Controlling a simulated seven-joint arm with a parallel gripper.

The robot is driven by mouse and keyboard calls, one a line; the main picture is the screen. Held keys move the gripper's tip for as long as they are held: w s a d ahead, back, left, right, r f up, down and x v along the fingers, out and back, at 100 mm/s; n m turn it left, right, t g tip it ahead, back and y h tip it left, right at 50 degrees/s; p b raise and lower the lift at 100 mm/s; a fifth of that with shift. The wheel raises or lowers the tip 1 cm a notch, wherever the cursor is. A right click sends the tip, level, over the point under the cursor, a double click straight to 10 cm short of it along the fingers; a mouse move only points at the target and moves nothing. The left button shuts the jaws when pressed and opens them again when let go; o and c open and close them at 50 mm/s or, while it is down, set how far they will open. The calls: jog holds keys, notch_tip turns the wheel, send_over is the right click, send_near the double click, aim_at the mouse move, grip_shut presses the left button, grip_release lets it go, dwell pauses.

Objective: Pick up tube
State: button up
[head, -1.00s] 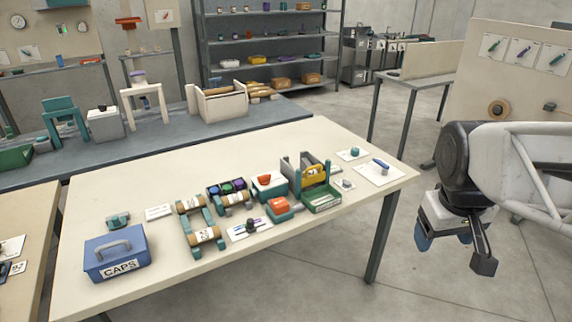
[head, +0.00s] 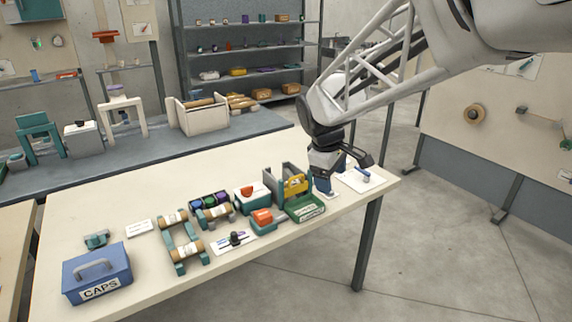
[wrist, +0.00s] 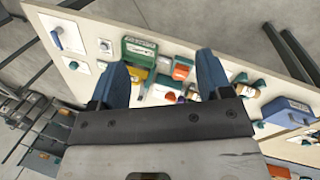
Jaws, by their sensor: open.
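My gripper (head: 324,187) is over the right end of the table, just right of the green and yellow holder. In the wrist view its two blue fingers (wrist: 163,66) are spread apart with nothing between them. A small blue tube-like piece (head: 365,176) sits on a white card to the right of the gripper; it also shows at the upper left of the wrist view (wrist: 57,41). Brown tubes (head: 187,248) lie on teal stands farther left. I cannot tell which one the task calls the tube. The card under the gripper is partly hidden.
The green and yellow holder (head: 296,186) stands close left of the gripper. Red-topped boxes, a tray of coloured rolls (head: 210,201) and a blue CAPS box (head: 97,274) fill the front of the table (head: 120,185). The back of the table is clear.

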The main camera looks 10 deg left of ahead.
jog(key=w+a+f+n, duration=0.4)
jog(key=w+a, duration=0.2)
jog(key=a, duration=0.5)
jog(key=n+t+h, duration=0.1)
jog(key=n, duration=0.9)
send_over(215, 209)
jog(key=s+a, duration=0.1)
jog(key=a, duration=0.1)
jog(key=f, duration=1.7)
jog(key=shift+s+d, duration=0.1)
jog(key=shift+s, duration=0.1)
jog(key=shift+f, duration=0.15)
jog(key=shift+x, duration=1.25)
jog(key=shift+w+d, duration=0.1)
jog(key=shift+d, duration=0.05)
jog(key=shift+x, duration=2.55)
jog(key=shift+f, duration=0.25)
jog(key=c, duration=1)
